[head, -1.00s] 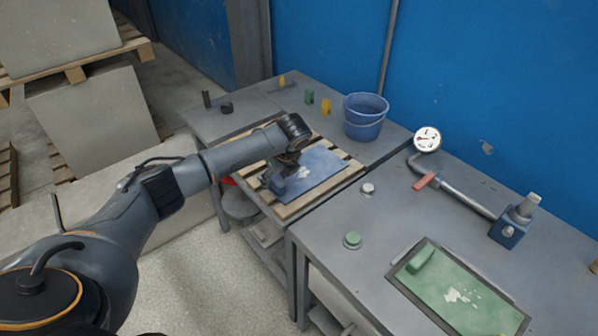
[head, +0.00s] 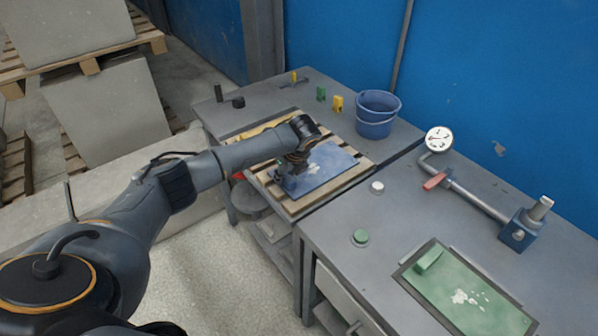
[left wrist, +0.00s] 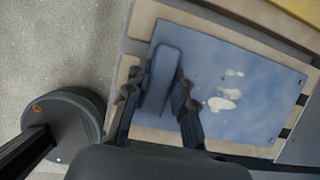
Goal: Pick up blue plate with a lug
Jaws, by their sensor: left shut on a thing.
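The blue plate (head: 328,170) lies flat on a slatted wooden pallet (head: 350,185) on the left table, with whitish patches on its surface. In the left wrist view the blue plate (left wrist: 235,95) carries a raised blue lug (left wrist: 161,80) near its left side. My left gripper (head: 285,176) is over the plate's left part. In the left wrist view my left gripper (left wrist: 160,108) has one finger on each side of the lug and is shut on it. The lug is mostly hidden by the gripper in the head view. My right gripper is not in view.
A blue bucket (head: 376,114) stands behind the pallet, with small green (head: 321,94) and yellow (head: 338,103) pieces to its left. On the right table are a green plate in a frame (head: 465,296), a gauge (head: 439,139) with a pipe, and two round knobs.

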